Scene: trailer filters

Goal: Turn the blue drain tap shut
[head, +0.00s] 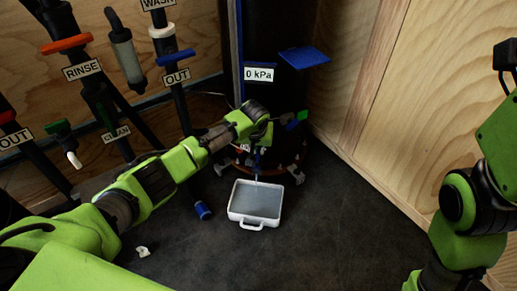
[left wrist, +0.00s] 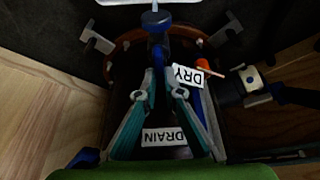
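The blue drain tap (left wrist: 158,42) is in the upper middle of the left wrist view, just past the fingertips. In the head view, a blue part of it (head: 257,160) shows low on the dark vessel, above the white tray. My left gripper (left wrist: 164,82) points at the tap, its two teal-and-grey fingers apart with a narrow gap. The tap's near end lines up with that gap; I cannot tell whether the fingers touch it. In the head view, my left arm hides much of the tap. My right gripper is out of view.
The white tray (head: 233,209) stands on the dark floor below the vessel. Pipes with a red-orange handle (head: 66,44) stand at left. A wooden wall (head: 430,110) bounds the right side.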

